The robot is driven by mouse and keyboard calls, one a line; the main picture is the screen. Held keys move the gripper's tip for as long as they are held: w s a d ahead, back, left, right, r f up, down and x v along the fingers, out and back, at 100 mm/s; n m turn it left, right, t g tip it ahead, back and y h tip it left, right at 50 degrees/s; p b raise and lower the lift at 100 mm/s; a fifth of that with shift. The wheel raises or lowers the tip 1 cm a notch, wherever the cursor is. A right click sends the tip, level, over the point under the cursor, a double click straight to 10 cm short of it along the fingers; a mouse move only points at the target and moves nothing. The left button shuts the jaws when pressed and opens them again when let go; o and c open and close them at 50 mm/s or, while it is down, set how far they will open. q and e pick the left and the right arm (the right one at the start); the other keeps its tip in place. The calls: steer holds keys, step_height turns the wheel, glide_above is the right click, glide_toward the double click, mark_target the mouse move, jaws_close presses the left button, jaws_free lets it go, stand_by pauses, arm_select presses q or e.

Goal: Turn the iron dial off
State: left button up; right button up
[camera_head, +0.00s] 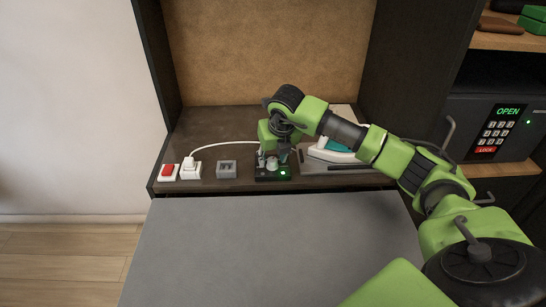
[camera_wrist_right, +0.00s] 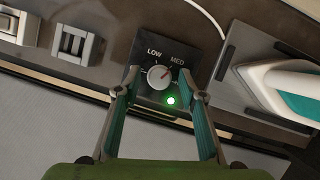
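The iron dial is a round grey knob (camera_wrist_right: 158,77) on a small black box (camera_wrist_right: 148,98) marked LOW and MED. Its red pointer mark faces up and right, towards MED. A green light glows on the box below the knob. In the head view the box (camera_head: 273,175) stands near the front edge of the shelf, partly hidden by my gripper. My right gripper (camera_wrist_right: 158,84) is open, with one fingertip on each side of the knob and gaps showing between them and it. It also shows over the box in the head view (camera_head: 272,158). My left gripper is not in view.
A safe keypad (camera_head: 495,132) is at right.

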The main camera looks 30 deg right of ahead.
jaws_close()
